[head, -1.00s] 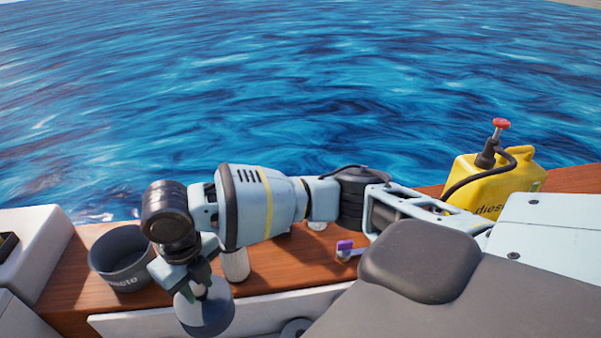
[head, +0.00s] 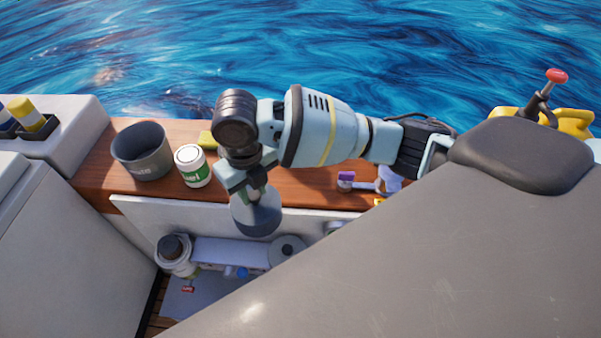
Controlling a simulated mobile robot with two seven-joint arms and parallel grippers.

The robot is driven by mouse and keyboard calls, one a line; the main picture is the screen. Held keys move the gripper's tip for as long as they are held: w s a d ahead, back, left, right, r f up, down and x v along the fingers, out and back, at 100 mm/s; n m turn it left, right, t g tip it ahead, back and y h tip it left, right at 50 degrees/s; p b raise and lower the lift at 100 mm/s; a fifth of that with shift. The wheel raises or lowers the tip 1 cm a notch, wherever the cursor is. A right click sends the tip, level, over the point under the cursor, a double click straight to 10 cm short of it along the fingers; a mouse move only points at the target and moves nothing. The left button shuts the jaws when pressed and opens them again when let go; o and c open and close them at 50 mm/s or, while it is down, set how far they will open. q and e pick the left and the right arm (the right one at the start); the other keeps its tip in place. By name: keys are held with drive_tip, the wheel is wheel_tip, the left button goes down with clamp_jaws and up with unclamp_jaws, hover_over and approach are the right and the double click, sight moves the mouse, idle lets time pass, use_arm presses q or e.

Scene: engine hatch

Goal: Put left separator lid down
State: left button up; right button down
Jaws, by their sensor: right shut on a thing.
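My right gripper (head: 252,190), at the end of the arm from the right, is shut on a round grey lid (head: 257,218). It holds the lid tilted in front of the white hatch panel, above the engine bay. Below and left of it stands the left separator (head: 172,262), a pale canister with a dark round opening or top; which of these is not clear. A second round grey top (head: 287,250) sits in the bay to the right. My left gripper is not in view.
A grey waste bin (head: 143,155) and a white-green fuel filter (head: 192,167) stand on the wooden deck (head: 305,180). A purple-ended tool (head: 347,180) lies to the right. A yellow diesel can (head: 575,122) stands at far right. The white hatch panel (head: 150,212) edges the bay.

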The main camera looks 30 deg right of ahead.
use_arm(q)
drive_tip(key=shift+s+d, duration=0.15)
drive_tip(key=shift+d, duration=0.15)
use_arm(e)
drive_tip(key=shift+s+d, duration=0.2)
drive_tip(key=shift+d, duration=0.1)
drive_tip(key=w+d+f, duration=0.5)
drive_tip(key=w+d, duration=0.4)
drive_tip(key=d, duration=0.4)
drive_tip(key=shift+w, duration=0.2)
drive_tip(key=shift+f, duration=0.1)
drive_tip(key=shift+f, duration=0.1)
drive_tip(key=c, duration=1.1)
unclamp_jaws()
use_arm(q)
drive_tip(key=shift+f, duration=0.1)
